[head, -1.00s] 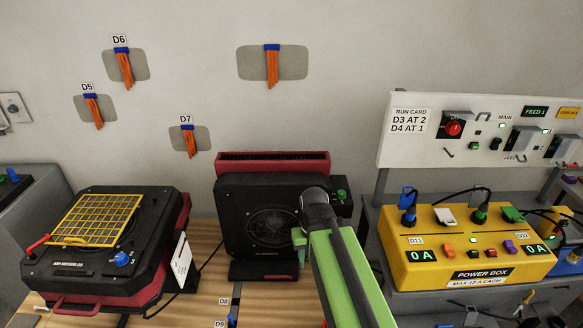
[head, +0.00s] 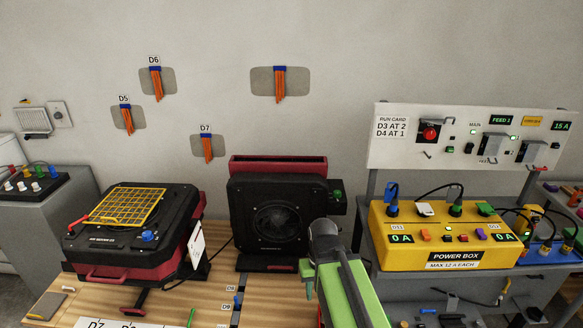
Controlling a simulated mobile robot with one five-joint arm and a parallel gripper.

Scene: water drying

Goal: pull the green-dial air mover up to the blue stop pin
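The green-dial air mover (head: 277,218) is a black upright fan unit with a round grille, standing at the back of the wooden bench. Its green dial (head: 336,194) is on a box at its right side. A small blue pin (head: 237,303) stands by a dark slot in the bench, near labels D8 and D9, in front of the air mover and apart from it. My gripper (head: 309,283) is at the air mover's lower right front, mostly hidden behind my green arm. Its fingers and any contact with the air mover cannot be made out.
A black and red air mover with a yellow grille (head: 130,207) and blue dial lies at left, with a white tag. A yellow power box (head: 440,238) stands on the grey bench at right, below a run card panel (head: 392,130). Cables run between the air movers.

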